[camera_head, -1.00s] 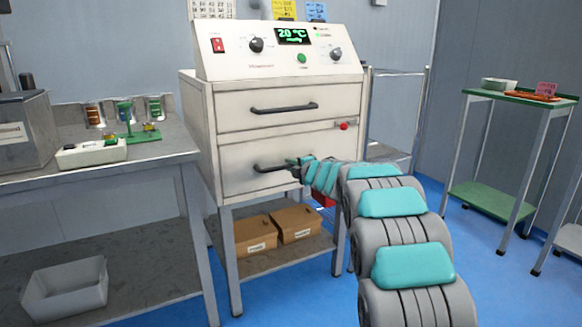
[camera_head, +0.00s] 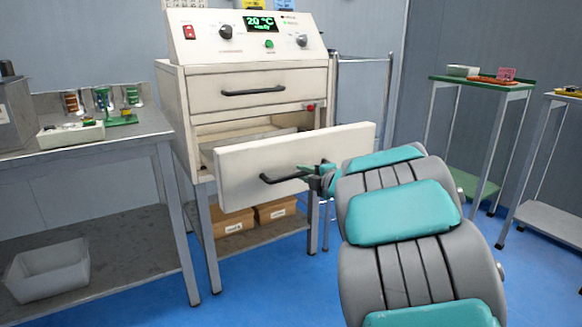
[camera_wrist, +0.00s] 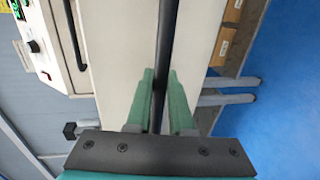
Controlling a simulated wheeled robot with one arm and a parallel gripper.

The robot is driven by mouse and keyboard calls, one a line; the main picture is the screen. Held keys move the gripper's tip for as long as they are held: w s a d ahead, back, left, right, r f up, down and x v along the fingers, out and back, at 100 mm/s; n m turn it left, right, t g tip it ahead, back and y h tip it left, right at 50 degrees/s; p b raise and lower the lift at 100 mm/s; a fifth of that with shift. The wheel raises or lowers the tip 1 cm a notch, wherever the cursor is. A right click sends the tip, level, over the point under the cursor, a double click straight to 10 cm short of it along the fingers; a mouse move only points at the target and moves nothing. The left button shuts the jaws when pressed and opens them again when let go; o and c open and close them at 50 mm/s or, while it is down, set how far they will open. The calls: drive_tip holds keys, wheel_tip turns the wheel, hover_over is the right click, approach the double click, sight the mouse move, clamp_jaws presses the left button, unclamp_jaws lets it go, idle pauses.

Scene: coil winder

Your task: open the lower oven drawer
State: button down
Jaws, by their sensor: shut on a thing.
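The oven (camera_head: 245,55) is a cream cabinet with a control panel on top and two drawers. The lower drawer (camera_head: 345,148) is pulled well out, and part of its inside shows behind its front panel. Its dark bar handle (camera_head: 285,178) runs across the front. My gripper (camera_head: 318,174) is at the right part of this handle. In the wrist view my gripper's green fingers (camera_wrist: 161,100) lie on both sides of the dark handle bar (camera_wrist: 167,45), shut on it. The upper drawer (camera_head: 265,90) is closed.
A steel bench (camera_head: 90,145) with spools and a white box stands to the left. Cardboard boxes (camera_head: 275,210) sit on the shelf below the oven. A green-topped stand (camera_head: 480,82) is at the right. Blue floor is open in front.

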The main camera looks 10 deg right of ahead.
drive_tip(key=f+v, duration=0.1)
drive_tip(key=v, duration=0.5)
drive_tip(key=shift+f, duration=0.25)
drive_tip(key=c, duration=0.8)
unclamp_jaws()
drive_tip(key=shift+r, duration=0.1)
drive_tip(key=p+v, duration=0.1)
drive_tip(key=v, duration=0.6)
drive_tip(key=shift+s, duration=0.4)
drive_tip(key=shift+d, duration=0.15)
